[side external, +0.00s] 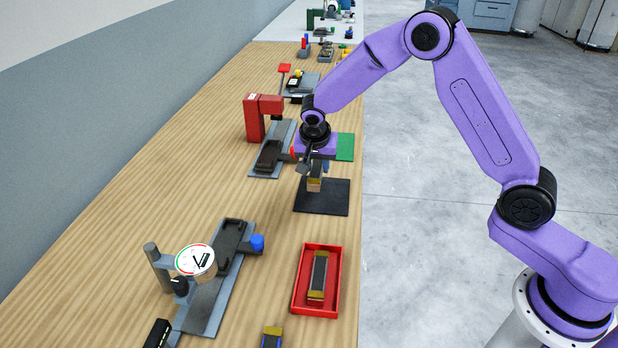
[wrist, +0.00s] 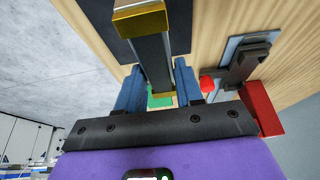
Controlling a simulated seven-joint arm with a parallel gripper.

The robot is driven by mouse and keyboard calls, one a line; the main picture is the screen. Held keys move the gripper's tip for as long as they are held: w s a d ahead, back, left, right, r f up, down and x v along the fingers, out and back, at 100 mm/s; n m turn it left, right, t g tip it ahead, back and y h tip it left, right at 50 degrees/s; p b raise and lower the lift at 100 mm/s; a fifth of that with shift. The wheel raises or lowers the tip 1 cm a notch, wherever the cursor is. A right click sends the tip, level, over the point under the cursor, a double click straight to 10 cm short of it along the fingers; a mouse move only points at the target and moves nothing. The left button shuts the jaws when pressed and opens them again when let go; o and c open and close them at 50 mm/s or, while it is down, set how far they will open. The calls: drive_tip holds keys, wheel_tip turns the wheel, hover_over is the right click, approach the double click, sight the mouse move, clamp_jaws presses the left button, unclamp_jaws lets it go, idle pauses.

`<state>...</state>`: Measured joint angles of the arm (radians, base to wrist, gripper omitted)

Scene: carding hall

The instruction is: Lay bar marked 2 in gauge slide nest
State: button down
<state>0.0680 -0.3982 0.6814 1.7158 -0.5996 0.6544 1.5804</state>
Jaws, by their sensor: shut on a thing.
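My gripper (side external: 318,167) is shut on a dark bar with gold ends (side external: 314,184), above a black mat. In the wrist view the bar (wrist: 151,57) sits between my gripper's two blue fingers (wrist: 159,78), its near gold end toward the top. No number on the bar can be read. A grey slide (side external: 203,307) with a dark nest (side external: 232,238) stands at the front left beside a round dial gauge (side external: 197,262); the nest looks empty. A second dark nest (side external: 268,156) lies on a grey plate beside a red stand (side external: 255,120).
A red tray (side external: 339,281) holds another gold-ended bar (side external: 318,276). A further bar (side external: 271,338) is cut by the bottom edge. The black mat (side external: 322,200) and a green pad (side external: 345,147) lie near the table's right edge. Bare wood lies between the mat and dial gauge.

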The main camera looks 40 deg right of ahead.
drive_tip(key=shift+w+a+f, duration=0.1)
drive_tip(key=shift+w+f, duration=0.9)
drive_tip(key=shift+f, duration=0.2)
drive_tip(key=f, duration=0.1)
drive_tip(key=w+f, duration=0.1)
drive_tip(key=f, duration=0.1)
drive_tip(key=shift+f, duration=0.35)
drive_tip(key=shift+f, duration=0.35)
drive_tip(key=c, duration=0.7)
unclamp_jaws()
drive_tip(key=shift+c, duration=0.2)
drive_tip(key=v, duration=1.7)
drive_tip(key=shift+a+r, duration=0.3)
drive_tip(key=shift+a, duration=0.15)
